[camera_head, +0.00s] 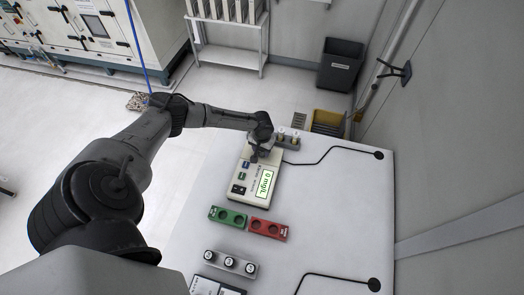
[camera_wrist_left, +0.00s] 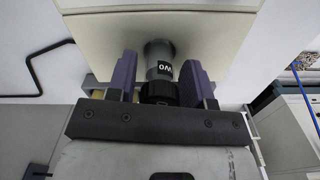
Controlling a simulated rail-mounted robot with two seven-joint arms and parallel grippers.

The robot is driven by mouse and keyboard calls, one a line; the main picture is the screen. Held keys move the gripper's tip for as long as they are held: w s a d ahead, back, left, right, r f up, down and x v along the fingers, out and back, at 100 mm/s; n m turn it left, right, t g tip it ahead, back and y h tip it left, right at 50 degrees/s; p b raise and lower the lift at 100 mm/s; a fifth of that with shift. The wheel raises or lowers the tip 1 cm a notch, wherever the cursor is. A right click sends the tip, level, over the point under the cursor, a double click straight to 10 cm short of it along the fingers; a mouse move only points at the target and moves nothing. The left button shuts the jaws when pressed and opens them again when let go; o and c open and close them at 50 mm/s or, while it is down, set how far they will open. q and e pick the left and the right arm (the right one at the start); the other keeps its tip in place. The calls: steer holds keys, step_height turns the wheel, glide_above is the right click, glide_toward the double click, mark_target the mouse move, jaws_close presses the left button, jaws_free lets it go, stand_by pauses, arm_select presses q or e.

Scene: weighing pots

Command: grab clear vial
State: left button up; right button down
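My left gripper (camera_head: 262,150) is over the far end of the beige meter (camera_head: 240,187), whose display reads 0 mg/L. The beige meter (camera_wrist_left: 100,40) fills the background there. A grey rack (camera_head: 292,145) with small pale-topped vials is just beyond the gripper. My right gripper is not in view.
A green holder (camera_head: 228,217) and a red holder (camera_head: 268,229) lie nearer on the white table (camera_head: 340,215). A grey rack (camera_head: 246,268) holds three vials at the front. Black cables lie on the right of the table. A grey wall (camera_head: 460,130) bounds the right.

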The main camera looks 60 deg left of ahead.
arm_select(q)
steer(key=c, duration=0.7)
steer(key=shift+r, duration=0.1)
